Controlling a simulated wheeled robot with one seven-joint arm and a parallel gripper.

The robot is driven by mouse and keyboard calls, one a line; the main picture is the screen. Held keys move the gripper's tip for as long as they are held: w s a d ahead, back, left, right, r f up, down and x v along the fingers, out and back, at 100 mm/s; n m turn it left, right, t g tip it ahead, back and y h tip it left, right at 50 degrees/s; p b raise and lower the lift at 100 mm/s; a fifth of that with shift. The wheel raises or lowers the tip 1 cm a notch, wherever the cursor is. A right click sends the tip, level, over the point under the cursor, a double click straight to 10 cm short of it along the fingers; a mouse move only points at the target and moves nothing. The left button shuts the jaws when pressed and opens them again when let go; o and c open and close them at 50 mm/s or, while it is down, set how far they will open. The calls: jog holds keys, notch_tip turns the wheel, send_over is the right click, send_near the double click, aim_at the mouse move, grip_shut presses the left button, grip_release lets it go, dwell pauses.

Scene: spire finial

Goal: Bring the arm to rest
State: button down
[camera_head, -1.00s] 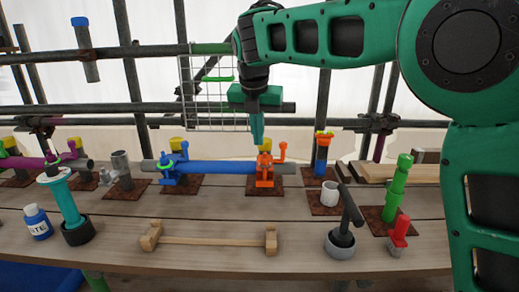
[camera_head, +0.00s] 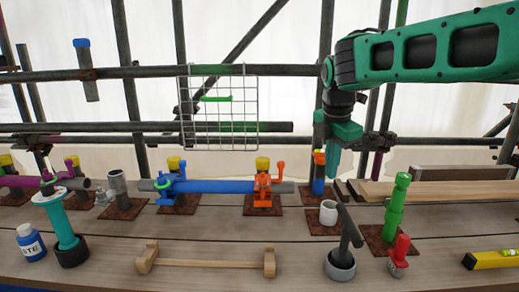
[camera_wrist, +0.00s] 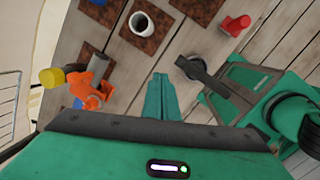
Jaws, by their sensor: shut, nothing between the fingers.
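My gripper (camera_head: 333,164) points down above the back right part of the bench in the head view. Its green fingers are together and empty. In the wrist view, my gripper (camera_wrist: 160,82) shows with its fingertips closed above bare planks. The arm reaches in from the right edge of the head view. In that view, the fingertips appear just above the white cup (camera_head: 328,212) and beside the blue post with an orange clamp (camera_head: 319,172); I cannot tell the exact gap.
A blue pipe (camera_head: 215,187) lies in blue and orange clamps (camera_head: 263,186). A dark tool in a grey cup (camera_head: 340,263), a green post (camera_head: 396,207) and a red piece (camera_head: 399,250) stand nearby. A wire rack (camera_head: 219,135) hangs on scaffold tubes. Front planks have free room.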

jog(key=s+d+f+m+g, duration=0.1)
jog(key=s+d+f+m, duration=0.2)
jog(key=s+d+m, duration=0.5)
jog(key=s+d+f+m, duration=0.3)
jog(key=s+d+m, duration=0.35)
jog(key=d, duration=0.25)
jog(key=s+d+f+m, duration=0.2)
jog(key=s+f+m, duration=0.2)
jog(key=s+m, duration=0.3)
jog(key=s+d+f+m+g+y, duration=0.1)
jog(key=s+f+m, duration=0.3)
jog(key=s, duration=0.9)
jog(key=d+m, duration=0.1)
jog(key=m, duration=0.2)
jog(key=shift+s+d, duration=0.25)
jog(key=shift+d, duration=0.15)
jog(key=shift+m, duration=0.25)
